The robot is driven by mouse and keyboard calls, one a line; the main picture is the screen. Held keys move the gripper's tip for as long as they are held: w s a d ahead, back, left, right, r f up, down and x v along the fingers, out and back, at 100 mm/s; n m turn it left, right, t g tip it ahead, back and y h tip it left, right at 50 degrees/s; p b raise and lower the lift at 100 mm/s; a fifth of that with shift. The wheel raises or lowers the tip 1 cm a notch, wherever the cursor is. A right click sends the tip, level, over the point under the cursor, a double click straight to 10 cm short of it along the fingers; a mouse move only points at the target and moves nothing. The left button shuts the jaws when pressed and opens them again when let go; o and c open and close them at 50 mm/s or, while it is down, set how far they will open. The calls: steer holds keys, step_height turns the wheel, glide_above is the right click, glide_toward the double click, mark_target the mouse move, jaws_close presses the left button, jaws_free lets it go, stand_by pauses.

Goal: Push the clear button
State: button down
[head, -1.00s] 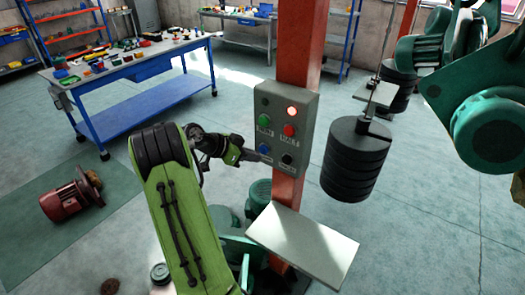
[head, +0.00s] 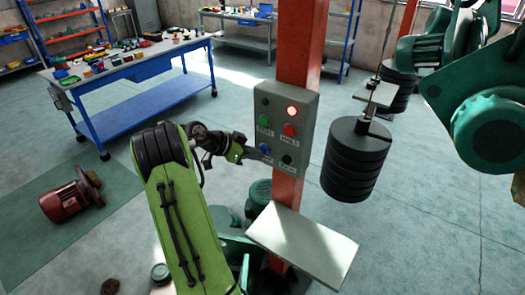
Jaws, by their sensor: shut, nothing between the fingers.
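A grey control box (head: 283,128) is fixed to an orange-red post. It carries a green button (head: 264,121), a red button (head: 289,130), a blue button (head: 265,149) and a black button (head: 287,159), with small white labels beneath. The labels are too small to read for certain, so I cannot tell which button is the clear one. A lamp (head: 292,111) above the red button glows reddish. My gripper (head: 267,157) is shut and empty, its tips at the blue button's lower edge, partly over its label. I cannot tell whether they touch it.
The post (head: 300,50) rises behind the box. A stack of black weights (head: 355,165) hangs just to the right. A pale plate (head: 303,243) sits below the box. Green hoist machinery (head: 490,125) is at far right. A blue workbench (head: 140,70) stands at back left.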

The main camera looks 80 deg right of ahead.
steer(key=shift+s+d, duration=0.15)
steer(key=shift+d, duration=0.15)
stand_by(0.5)
steer(key=shift+w+a+b, duration=0.35)
steer(key=shift+a+b, duration=0.3)
steer(key=shift+a, duration=0.15)
steer(key=a+b, duration=0.1)
steer(key=w+a, duration=0.1)
steer(key=a, duration=0.1)
steer(key=w+a+b, duration=0.1)
steer(key=shift+a+b, duration=0.3)
steer(key=shift+b, duration=0.05)
stand_by(0.6)
